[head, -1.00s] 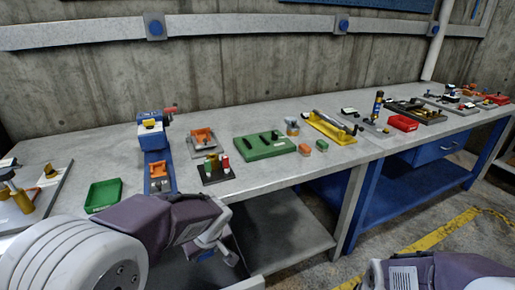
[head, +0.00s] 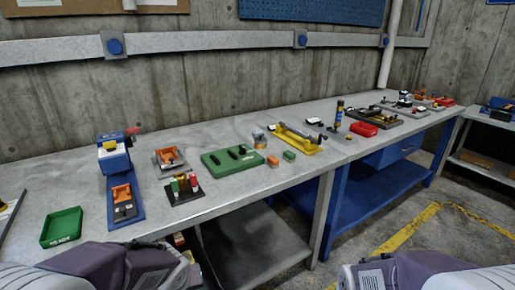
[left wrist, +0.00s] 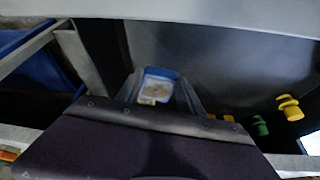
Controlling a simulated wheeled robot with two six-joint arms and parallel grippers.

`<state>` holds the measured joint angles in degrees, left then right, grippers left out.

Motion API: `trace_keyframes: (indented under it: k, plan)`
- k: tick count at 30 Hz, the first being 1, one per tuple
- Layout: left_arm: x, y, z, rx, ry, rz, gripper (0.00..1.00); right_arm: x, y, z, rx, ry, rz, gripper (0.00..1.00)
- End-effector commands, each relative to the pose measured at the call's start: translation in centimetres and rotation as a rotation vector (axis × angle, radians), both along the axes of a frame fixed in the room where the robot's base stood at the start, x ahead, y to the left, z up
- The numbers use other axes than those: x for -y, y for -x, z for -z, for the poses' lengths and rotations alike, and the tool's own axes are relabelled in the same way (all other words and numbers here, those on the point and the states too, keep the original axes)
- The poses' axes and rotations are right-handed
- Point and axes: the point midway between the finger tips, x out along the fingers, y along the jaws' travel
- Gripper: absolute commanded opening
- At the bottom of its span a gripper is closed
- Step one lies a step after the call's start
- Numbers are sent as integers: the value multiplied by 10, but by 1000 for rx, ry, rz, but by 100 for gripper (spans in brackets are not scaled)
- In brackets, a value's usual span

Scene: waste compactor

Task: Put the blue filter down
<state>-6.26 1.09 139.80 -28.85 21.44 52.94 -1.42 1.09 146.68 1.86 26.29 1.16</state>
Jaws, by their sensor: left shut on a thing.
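The blue filter (left wrist: 158,88), a small blue-framed box with a pale inside, shows in the left wrist view. My left gripper (left wrist: 160,92) is shut on it, with grey fingers on both sides. In the head view the filter cannot be made out, and only my left arm shows at the lower left, in front of the bench edge; its fingers are not clear there. My right arm shows at the lower right of the head view, but its gripper is out of the picture.
The grey bench (head: 225,198) carries a green tray (head: 62,228), a blue device (head: 114,158), a black stand (head: 186,188) and a green board (head: 232,161). Farther right are a yellow fixture (head: 296,138) and a red tray (head: 363,130). Bare bench lies along the front.

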Motion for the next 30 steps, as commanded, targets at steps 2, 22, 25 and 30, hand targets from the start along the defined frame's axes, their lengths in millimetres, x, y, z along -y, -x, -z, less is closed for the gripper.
trace_keyframes:
  k: [2,22,25,30]
  plan:
    - [3,-4,0,2,1,71,0,0,0,-1,0,0,0,20]
    - [9,-28,-98,0,0,372,0,0,0,-113,1,0,0,20]
    - [9,-31,-124,0,0,372,0,0,0,-145,1,0,0,20]
    - [9,-35,-148,0,0,372,0,0,0,-176,0,0,0,20]
